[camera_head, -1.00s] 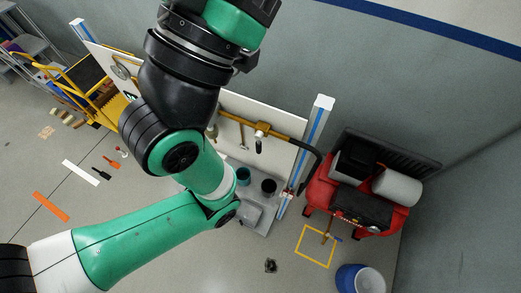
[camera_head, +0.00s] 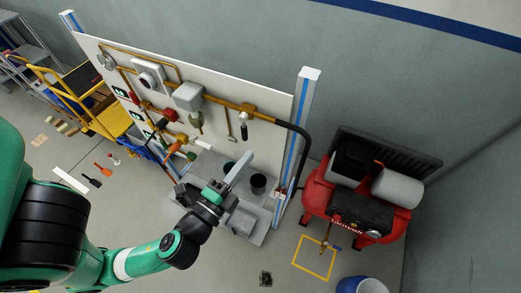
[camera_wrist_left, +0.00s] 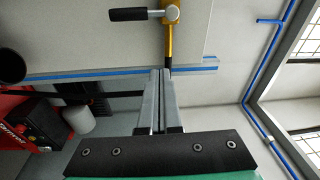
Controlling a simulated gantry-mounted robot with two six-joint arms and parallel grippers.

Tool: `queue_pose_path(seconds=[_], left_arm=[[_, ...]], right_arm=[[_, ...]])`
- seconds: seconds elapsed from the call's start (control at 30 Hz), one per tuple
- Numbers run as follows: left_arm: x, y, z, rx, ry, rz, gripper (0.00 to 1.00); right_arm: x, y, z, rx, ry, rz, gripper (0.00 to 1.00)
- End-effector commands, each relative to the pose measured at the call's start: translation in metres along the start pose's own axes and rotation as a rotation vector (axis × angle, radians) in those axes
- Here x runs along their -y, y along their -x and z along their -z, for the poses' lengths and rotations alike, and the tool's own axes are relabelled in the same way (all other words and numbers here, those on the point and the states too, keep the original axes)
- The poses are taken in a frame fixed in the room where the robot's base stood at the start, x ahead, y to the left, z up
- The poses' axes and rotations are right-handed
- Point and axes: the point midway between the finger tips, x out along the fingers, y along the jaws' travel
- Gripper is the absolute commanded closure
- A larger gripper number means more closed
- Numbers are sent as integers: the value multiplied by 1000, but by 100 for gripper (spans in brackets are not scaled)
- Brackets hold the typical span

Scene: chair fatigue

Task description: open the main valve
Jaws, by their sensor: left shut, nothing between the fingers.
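A valve with a black lever handle (camera_head: 244,131) sits on the yellow pipe at the right end of the white board, near the black hose. In the left wrist view a black lever (camera_wrist_left: 128,15) with a silver hub points left from a yellow pipe (camera_wrist_left: 172,42). My left gripper (camera_head: 249,157) is below the valve in the head view, in front of the board's lower right part. Its two grey fingers are together and empty, and they also show in the left wrist view (camera_wrist_left: 160,75). The fingertips look apart from the lever. My right gripper is not in view.
The white board (camera_head: 276,104) carries several other valves, gauges and a grey box (camera_head: 188,97). A black hose (camera_head: 302,140) curves down at its right edge, beside a blue-striped post (camera_head: 300,110). A red compressor (camera_head: 318,197) stands at right.

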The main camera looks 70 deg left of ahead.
Motion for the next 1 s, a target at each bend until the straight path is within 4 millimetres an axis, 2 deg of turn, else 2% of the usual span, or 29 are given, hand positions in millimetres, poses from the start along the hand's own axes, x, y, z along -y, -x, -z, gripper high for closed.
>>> queue_pose_path(seconds=[0.03, 0.17, 0.6, 0.83, 1.0], left_arm=[[-18, 8, -5, -8, -31, -32, 100], [-36, 18, -11, -20, -69, -71, 100], [-36, 14, -10, -21, -67, -72, 100], [-36, -10, -12, -14, -62, -66, 100], [-35, -49, -9, -17, -63, -68, 100]], right_arm=[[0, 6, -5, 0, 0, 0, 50], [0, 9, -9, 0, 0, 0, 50], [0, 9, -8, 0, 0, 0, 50], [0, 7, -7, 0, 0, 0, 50], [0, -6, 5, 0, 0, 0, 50]])
